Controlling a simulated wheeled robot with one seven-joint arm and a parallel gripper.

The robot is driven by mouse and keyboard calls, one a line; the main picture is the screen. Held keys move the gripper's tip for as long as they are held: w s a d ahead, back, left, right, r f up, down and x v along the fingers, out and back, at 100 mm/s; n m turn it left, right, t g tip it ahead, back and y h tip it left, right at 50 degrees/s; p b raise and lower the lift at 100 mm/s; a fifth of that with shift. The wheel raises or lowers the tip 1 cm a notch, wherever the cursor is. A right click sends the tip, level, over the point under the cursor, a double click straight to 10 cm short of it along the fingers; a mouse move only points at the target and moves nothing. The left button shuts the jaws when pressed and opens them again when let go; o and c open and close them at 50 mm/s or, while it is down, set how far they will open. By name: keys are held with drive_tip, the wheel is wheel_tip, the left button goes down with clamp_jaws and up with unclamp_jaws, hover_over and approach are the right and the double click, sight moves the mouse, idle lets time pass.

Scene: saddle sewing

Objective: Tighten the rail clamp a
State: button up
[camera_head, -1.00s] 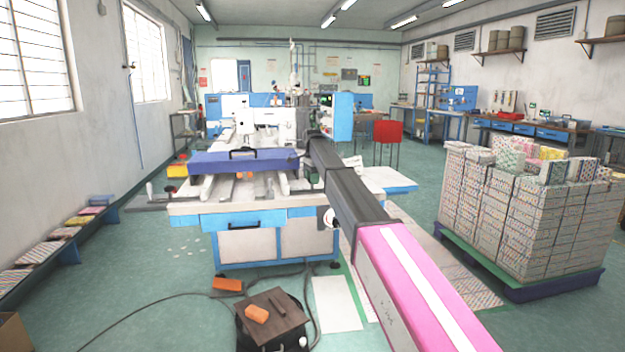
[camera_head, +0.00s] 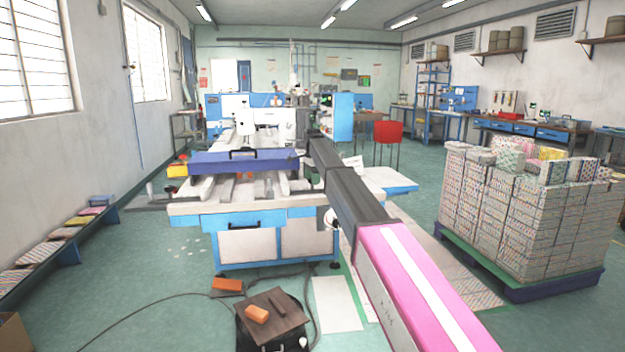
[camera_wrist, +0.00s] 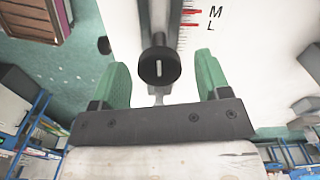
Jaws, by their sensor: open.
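In the wrist view, a round black knob (camera_wrist: 159,67) with a pale slot sits on a black stem beside a dark groove; I take it to be the rail clamp's knob. My gripper (camera_wrist: 162,61) is open, with one green finger on each side of the knob. Gaps show between the knob and both fingers. A white surface to the right carries a red and black scale (camera_wrist: 189,24) and the letters M and L. In the head view, the clamp cannot be made out and my gripper is hidden behind my arm.
In the head view, a white worktable (camera_head: 190,208) with rails carries a blue cover (camera_head: 225,162). A pallet (camera_head: 520,284) of stacked packs stands at the right. Open floor lies at the left.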

wheel_tip(320, 180, up, 11)
drive_tip(key=shift+f, duration=0.2)
idle(0.5)
